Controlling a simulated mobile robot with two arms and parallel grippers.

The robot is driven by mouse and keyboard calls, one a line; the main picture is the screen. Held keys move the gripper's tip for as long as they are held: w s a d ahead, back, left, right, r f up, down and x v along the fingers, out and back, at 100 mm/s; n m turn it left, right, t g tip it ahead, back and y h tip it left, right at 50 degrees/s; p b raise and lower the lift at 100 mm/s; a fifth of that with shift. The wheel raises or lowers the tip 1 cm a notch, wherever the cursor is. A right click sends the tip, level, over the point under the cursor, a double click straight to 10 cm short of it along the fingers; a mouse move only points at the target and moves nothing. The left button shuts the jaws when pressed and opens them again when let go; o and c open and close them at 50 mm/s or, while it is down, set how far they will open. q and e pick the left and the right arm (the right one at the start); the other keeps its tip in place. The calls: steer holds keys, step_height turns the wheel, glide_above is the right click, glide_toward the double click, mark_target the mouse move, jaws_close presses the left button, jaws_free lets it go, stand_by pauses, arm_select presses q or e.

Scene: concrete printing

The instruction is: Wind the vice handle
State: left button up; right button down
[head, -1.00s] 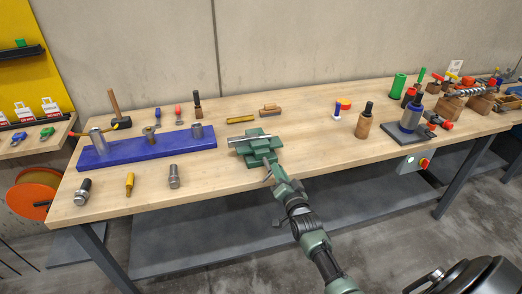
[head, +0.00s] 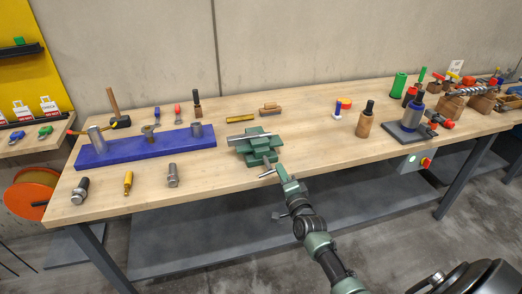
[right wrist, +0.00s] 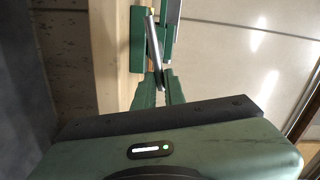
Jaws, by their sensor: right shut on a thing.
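The green vice (head: 260,152) is fixed at the front edge of the wooden bench, with a silver bar (head: 245,138) lying across its top. Its thin metal handle (head: 267,174) shows at the vice's front, just off the bench edge, tilted in the head view. My right gripper (head: 277,171) is shut on the handle near one end. In the right wrist view, its green fingers (right wrist: 159,82) close around the lower part of the silver handle (right wrist: 153,52), with the green vice body (right wrist: 138,38) beyond. My left gripper is not in view.
A blue block (head: 120,153) with metal parts stands left of the vice. Several tools lie along the front left, including a yellow-handled one (head: 128,182). A grey stand (head: 410,132) is at the right. The bench top right of the vice is mostly clear.

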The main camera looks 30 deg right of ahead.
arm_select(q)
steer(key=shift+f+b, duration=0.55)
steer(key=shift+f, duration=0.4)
arm_select(e)
steer(key=m, duration=0.1)
steer(key=f+m, duration=0.1)
steer(key=m, duration=0.1)
steer(key=shift+f+m, duration=0.1)
steer(key=shift+m, duration=0.2)
